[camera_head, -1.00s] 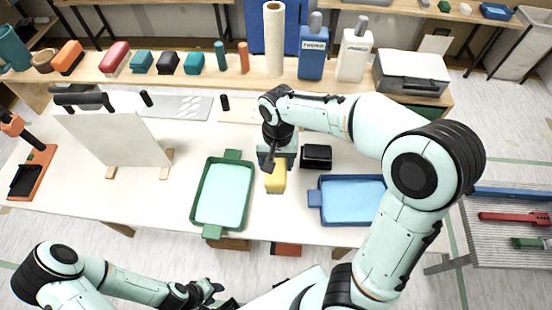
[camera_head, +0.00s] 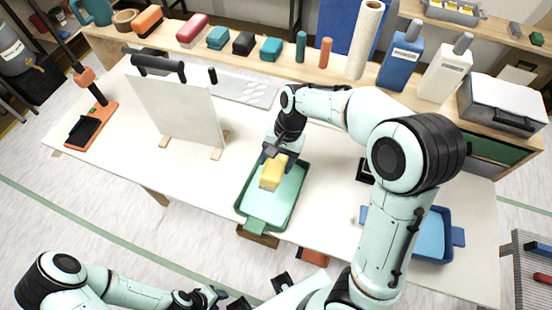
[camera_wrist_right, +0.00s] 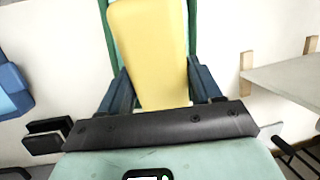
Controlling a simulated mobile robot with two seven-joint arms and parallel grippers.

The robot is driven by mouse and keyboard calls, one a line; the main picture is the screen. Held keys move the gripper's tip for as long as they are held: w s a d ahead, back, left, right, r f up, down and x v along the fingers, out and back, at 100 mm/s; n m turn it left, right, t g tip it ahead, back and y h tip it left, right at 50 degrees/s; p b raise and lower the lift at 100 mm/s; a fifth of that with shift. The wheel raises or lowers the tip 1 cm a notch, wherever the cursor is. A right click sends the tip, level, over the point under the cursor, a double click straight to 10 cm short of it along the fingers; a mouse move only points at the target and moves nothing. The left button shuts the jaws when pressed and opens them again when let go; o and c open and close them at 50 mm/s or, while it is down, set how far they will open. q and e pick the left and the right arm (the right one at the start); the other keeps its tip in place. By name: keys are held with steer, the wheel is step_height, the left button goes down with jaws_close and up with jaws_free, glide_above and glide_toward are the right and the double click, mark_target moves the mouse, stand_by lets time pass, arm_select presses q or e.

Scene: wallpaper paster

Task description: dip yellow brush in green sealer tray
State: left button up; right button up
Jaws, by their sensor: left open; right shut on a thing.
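The yellow brush (camera_head: 272,172) is held by my right gripper (camera_head: 277,153) over the green sealer tray (camera_head: 245,205). In the right wrist view the yellow brush (camera_wrist_right: 150,55) sits between the two fingers of my right gripper (camera_wrist_right: 163,85), with the green tray (camera_wrist_right: 194,35) behind it. I cannot tell whether the brush touches the pale green sealer (camera_head: 282,200). My left gripper (camera_head: 215,298) is low at the picture's bottom, empty and away from the tray.
A blue tray (camera_head: 447,238) lies right of my right arm, which partly hides it. A black block (camera_head: 364,170) is beside that arm. A white upright panel (camera_head: 180,110) stands to the left. Bottles and colored blocks line the back shelf.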

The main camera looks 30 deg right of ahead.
step_height(320, 180, down, 6)
steer(key=b, duration=0.4)
steer(key=shift+s, duration=0.15)
steer(key=shift+f+b, duration=0.6)
steer(key=shift+f, duration=0.4)
arm_select(q)
steer(key=s+f, duration=0.3)
steer(key=f, duration=0.3)
steer(key=shift+f, duration=0.15)
arm_select(e)
steer(key=shift+f, duration=0.1)
arm_select(q)
steer(key=shift+g, duration=0.3)
arm_select(e)
steer(key=shift+f, duration=1.15)
steer(key=shift+f, duration=0.1)
steer(key=shift+r, duration=3.9)
